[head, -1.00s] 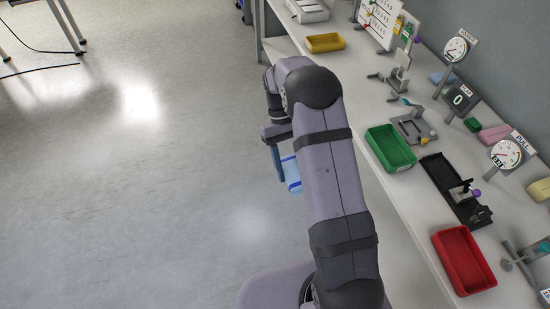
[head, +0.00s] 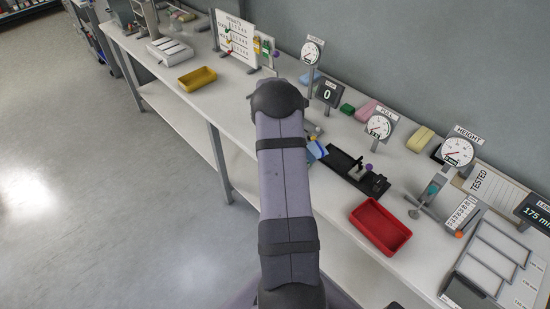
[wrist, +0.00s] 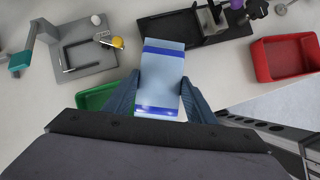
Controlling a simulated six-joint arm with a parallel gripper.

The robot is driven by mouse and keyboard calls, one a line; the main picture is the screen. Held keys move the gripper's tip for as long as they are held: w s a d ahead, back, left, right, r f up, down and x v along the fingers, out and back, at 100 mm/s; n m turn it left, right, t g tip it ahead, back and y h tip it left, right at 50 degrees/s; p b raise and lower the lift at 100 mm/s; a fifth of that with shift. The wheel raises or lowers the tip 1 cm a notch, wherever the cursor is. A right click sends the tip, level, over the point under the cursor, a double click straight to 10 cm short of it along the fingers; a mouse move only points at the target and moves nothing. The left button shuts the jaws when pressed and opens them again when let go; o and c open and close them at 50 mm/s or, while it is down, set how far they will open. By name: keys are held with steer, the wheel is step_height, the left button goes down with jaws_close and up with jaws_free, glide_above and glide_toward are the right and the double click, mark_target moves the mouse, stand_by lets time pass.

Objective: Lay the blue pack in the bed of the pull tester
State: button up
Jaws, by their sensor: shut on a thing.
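The blue pack (wrist: 163,65), pale with darker blue bands, is held between the two fingers of my gripper (wrist: 159,80) in the wrist view. In the head view the pack (head: 316,150) partly shows beside my arm, which hides the gripper. The pull tester's black bed (head: 340,161) lies just right of the pack, with a clamp and purple knob at its near end. Its PULL dial (head: 380,126) stands behind it. In the wrist view the bed (wrist: 160,27) is beyond the pack, whose far end overlaps the bed's near edge in the picture; the height gap cannot be told.
A red tray (head: 380,227) sits to the right of the bed. In the wrist view a grey fixture (wrist: 85,55) with a yellow knob is at left, and a green tray (wrist: 95,97) is partly hidden by my gripper. A HEIGHT gauge (head: 458,152) stands further right.

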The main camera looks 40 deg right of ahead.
steer(key=s+d+r+n+t+p, duration=0.1)
steer(key=s+d+r+n+t, duration=0.1)
steer(key=s+d+n, duration=0.2)
steer(key=s+d, duration=0.3)
steer(key=d, duration=0.3)
steer(key=shift+s+d+r+n+h, duration=0.2)
steer(key=shift+s+d+n+h, duration=0.1)
steer(key=shift+s+d+n, duration=0.1)
steer(key=shift+f, duration=0.15)
step_height(320, 180, down, 7)
steer(key=b, duration=0.7)
steer(key=shift+r, duration=0.2)
steer(key=shift+f, duration=0.15)
steer(key=o, duration=1.2)
steer(key=shift+a, duration=0.1)
steer(key=shift+b+v, duration=0.65)
steer(key=shift+v, duration=3)
